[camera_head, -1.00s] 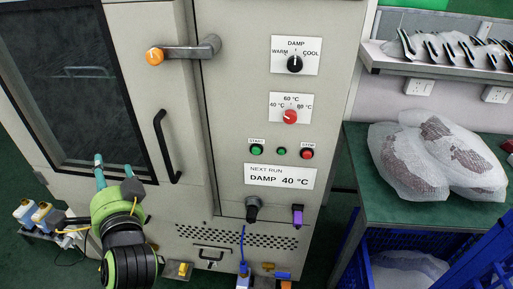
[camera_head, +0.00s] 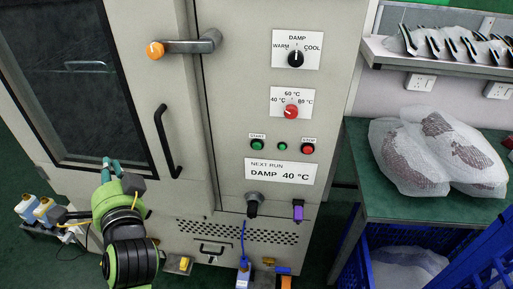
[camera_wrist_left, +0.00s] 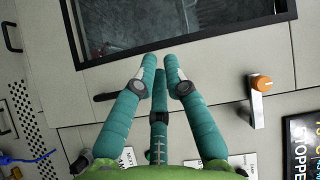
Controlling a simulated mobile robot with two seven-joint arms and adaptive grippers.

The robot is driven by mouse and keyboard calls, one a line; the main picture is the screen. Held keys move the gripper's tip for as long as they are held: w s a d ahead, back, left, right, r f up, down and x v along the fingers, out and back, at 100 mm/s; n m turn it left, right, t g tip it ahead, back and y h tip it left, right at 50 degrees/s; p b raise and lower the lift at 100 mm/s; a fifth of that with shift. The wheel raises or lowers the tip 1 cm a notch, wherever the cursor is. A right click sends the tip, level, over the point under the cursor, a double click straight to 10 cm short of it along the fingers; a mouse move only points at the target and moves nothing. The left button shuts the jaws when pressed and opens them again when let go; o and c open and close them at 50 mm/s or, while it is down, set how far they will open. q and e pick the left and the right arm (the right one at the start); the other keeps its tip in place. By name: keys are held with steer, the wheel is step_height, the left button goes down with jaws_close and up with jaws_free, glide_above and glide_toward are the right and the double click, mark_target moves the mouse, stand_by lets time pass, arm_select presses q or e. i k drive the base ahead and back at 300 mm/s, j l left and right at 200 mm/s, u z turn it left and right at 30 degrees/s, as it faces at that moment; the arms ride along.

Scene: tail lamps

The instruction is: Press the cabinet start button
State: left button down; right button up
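The green start button (camera_head: 257,145) sits under a START label on the cabinet's (camera_head: 225,100) front panel. A red stop button (camera_head: 308,148) is to its right, with a small green round piece (camera_head: 282,146) between them. My left gripper (camera_head: 112,166) is low in front of the dark window, well left of the start button and apart from it. In the left wrist view its three teal fingers (camera_wrist_left: 160,65) converge, tips close together with nothing between them. The start button does not show clearly there. My right gripper is not in view.
A door handle (camera_head: 167,142) and an orange-knobbed lever (camera_head: 185,47) stick out between my left gripper and the panel. Two knobs (camera_head: 295,59) (camera_head: 291,112) sit above the buttons. A green-topped bench (camera_head: 375,205) with wrapped parts (camera_head: 437,155) stands at right.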

mark_target(256, 145)
steer(key=i+j+z, duration=0.1)
steer(key=z, duration=0.3)
steer(key=j+z, duration=0.35)
